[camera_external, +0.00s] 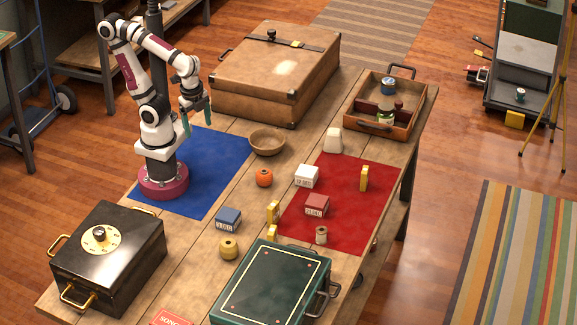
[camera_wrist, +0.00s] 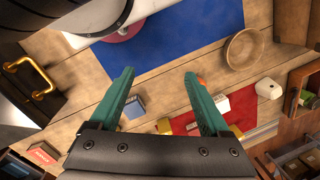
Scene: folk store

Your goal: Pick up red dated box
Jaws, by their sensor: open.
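The red dated box (camera_external: 316,205) is a small block with a white, printed front. It sits upright on the red cloth (camera_external: 345,235), right of the middle of the table in the external view. My gripper (camera_external: 197,112) is open and empty, with green fingers pointing down. It is high above the blue cloth, well to the left of the red box and apart from it.
A white dated box (camera_external: 306,176), a blue dated box (camera_external: 228,219), yellow blocks (camera_external: 364,178) and a spool (camera_external: 321,235) stand around it. A wooden bowl (camera_external: 267,142), a leather suitcase (camera_external: 275,75), a wooden tray (camera_external: 412,122), a green case (camera_external: 270,285) and a black box (camera_external: 108,262) surround the area.

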